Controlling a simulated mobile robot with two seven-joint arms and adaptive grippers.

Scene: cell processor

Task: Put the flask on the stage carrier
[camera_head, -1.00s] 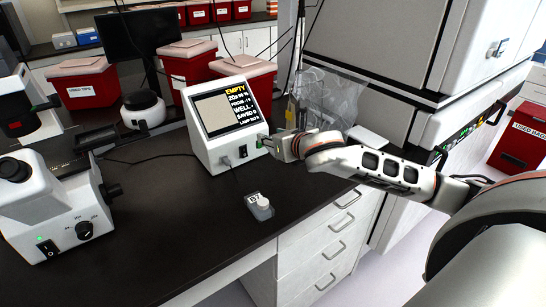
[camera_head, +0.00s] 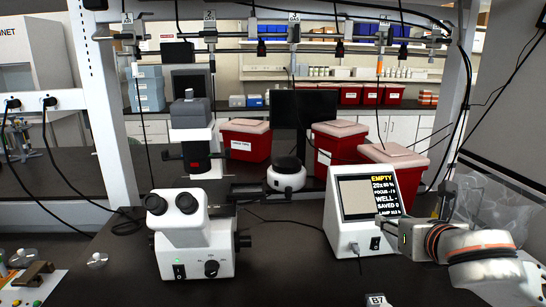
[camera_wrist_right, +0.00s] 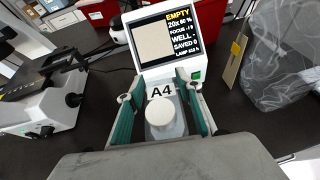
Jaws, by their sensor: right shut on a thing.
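My right gripper (camera_head: 388,228) is in front of the display unit in the head view. In the right wrist view its green-lined fingers (camera_wrist_right: 162,112) are shut on a flask (camera_wrist_right: 164,128) with a white cap and an "A4" label. I cannot make out this flask clearly in the head view. A white microscope (camera_head: 192,240) stands left of the gripper, with a dark stage (camera_head: 252,188) reaching out to its right. The stage also shows at the left of the wrist view (camera_wrist_right: 72,66). I cannot tell the carrier apart from the stage. My left gripper is not in view.
The display unit (camera_head: 350,232) reads "EMPTY" and "WELL -". A "B7" labelled item (camera_head: 377,300) is cut off at the bottom edge. Red bins (camera_head: 335,150) and a dark monitor (camera_head: 304,108) stand behind. Dark bench between microscope and display is clear except for a cable.

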